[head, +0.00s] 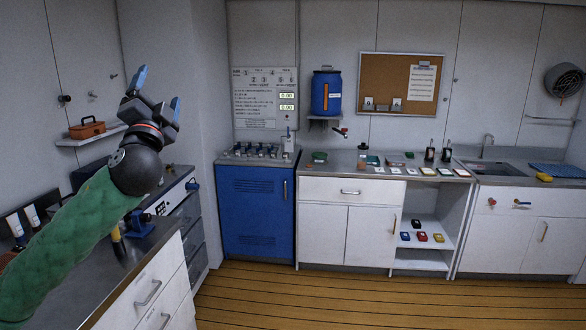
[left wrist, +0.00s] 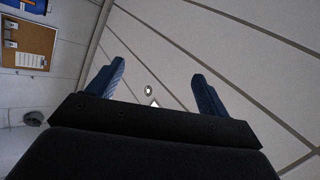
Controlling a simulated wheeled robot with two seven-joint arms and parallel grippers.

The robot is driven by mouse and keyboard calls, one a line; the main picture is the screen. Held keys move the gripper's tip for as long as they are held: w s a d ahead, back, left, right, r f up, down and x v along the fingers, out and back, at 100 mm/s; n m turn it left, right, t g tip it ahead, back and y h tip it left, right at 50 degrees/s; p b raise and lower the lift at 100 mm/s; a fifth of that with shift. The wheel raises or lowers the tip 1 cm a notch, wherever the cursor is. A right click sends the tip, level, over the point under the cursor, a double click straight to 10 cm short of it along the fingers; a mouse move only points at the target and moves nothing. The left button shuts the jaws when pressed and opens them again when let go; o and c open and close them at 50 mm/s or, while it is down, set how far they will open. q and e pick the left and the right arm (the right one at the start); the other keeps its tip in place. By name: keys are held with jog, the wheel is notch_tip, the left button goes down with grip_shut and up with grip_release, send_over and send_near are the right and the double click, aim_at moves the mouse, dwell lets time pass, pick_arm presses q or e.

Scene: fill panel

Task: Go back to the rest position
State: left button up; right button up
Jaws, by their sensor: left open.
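My left gripper (head: 156,88) is raised at the left of the head view, above the left counter, with its blue fingers pointing up. It is open and empty. In the left wrist view its two blue fingers (left wrist: 157,88) stand wide apart against the panelled ceiling, with nothing between them. My left arm, in a green padded sleeve, comes in from the lower left and hides part of the left counter. My right gripper does not show in either view.
The left counter (head: 115,282) has drawers. A small shelf (head: 85,137) holds a brown box (head: 87,127). A blue cabinet (head: 255,215), a white counter (head: 345,188) with small items, and a sink (head: 492,168) line the back wall. The wooden floor (head: 300,295) is clear.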

pick_arm(q)
notch_tip(320, 180, down, 25)
jog(key=d+n+g+y+b, duration=0.1)
jog(key=n+g+y+b, duration=0.1)
jog(key=n+g, duration=0.5)
jog(key=s+d+f+g+h+b, duration=0.1)
jog(key=s+d+f+g+h, duration=0.2)
jog(key=f, duration=0.8)
jog(key=s+d+f+g, duration=0.2)
jog(key=s+f+g, duration=0.25)
jog(key=f, duration=0.75)
jog(key=s+d+f+n+g+h+b, duration=0.1)
jog(key=s+d+f+g, duration=0.1)
jog(key=s+f, duration=0.9)
jog(key=s+d+f+g+h+b, duration=0.1)
jog(key=s+d+f+g+b, duration=0.1)
jog(key=s+f, duration=1)
jog(key=s+d+f+n+g+h+b, duration=0.1)
jog(key=s+d+f+g, duration=0.3)
jog(key=s+f, duration=0.8)
jog(key=shift+f+n+b, duration=0.2)
jog(key=shift+n+b, duration=0.1)
jog(key=shift+b, duration=0.1)
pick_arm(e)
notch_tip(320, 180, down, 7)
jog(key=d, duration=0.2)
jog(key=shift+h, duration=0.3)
